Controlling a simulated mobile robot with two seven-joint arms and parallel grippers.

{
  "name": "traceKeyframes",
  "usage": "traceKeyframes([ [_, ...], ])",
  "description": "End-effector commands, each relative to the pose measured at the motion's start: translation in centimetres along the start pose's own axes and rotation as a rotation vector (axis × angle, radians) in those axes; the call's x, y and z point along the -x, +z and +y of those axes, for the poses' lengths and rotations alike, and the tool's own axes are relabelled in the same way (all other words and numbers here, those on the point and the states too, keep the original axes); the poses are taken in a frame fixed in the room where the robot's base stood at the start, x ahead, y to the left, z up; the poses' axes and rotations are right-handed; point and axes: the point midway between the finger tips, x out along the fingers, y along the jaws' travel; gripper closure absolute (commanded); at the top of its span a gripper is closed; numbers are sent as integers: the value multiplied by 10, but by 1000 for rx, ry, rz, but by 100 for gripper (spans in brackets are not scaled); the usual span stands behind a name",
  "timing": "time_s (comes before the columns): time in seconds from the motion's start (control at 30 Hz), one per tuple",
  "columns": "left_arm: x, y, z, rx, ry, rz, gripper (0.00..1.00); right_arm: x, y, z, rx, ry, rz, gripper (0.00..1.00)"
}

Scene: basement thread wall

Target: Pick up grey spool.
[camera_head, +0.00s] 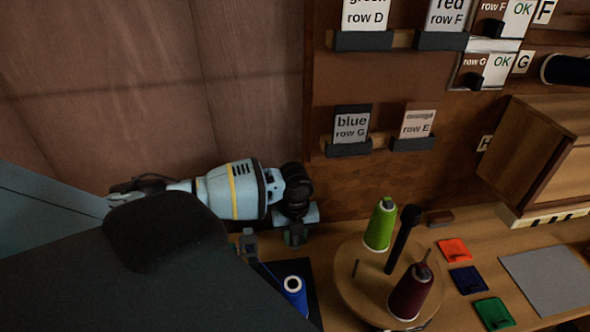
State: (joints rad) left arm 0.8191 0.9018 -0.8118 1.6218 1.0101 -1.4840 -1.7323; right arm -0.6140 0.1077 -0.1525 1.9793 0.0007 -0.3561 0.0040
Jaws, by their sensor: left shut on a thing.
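My left arm comes in from the left, and its dark wrist joint is above the bench. My left gripper (295,235) hangs below that joint at the bench's back edge, beside the round stand. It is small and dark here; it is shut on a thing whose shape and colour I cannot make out. I cannot pick out a grey spool clearly in this view. A green spool (381,226) and a dark red spool (410,293) stand on the round wooden stand (352,293). A blue spool (294,299) is at the near left. My right gripper is not in view.
A black post (403,239) rises from the stand. Orange (454,250), blue (468,279) and green (494,313) squares and a grey mat (547,281) lie to the right. Labelled wall holders (349,148) and a wooden cabinet (531,150) are behind.

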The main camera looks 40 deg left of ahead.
Motion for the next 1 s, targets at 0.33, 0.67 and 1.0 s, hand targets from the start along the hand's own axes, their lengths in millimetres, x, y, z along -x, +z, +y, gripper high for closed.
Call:
traceKeyframes([
  [0.33,15,1,0,1,-2,-1,92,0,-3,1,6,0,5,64],
  [0.67,66,1,0,0,-3,-4,92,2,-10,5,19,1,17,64],
  [1.0,124,1,0,0,-3,-3,92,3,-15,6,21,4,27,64],
])
